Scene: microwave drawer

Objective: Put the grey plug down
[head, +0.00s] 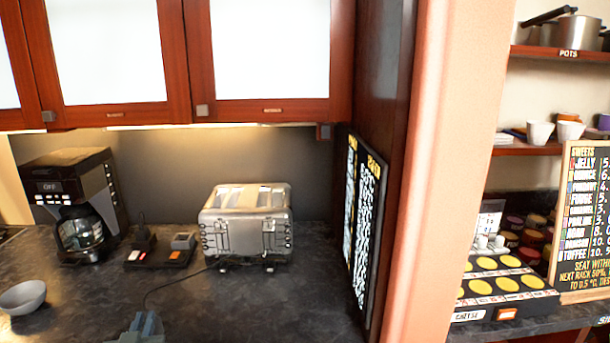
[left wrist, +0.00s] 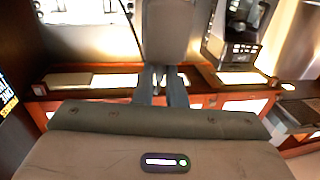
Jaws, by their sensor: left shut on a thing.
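My left gripper (head: 140,328) shows at the bottom edge of the head view, above the dark countertop. In the left wrist view its two blue-grey fingers (left wrist: 163,84) are shut on the grey plug (left wrist: 170,32), a blocky grey piece beyond the fingertips. In the head view the held plug cannot be clearly told from the fingers. A thin dark cord (head: 165,284) runs from the toaster down toward the gripper. My right gripper is not in view.
A black power strip (head: 150,262) with a black plug (head: 143,238) and a grey block (head: 183,241) lies between the coffee maker (head: 85,205) and the silver toaster (head: 246,225). A grey bowl (head: 22,297) stands at left. The counter (head: 260,310) before the toaster is clear.

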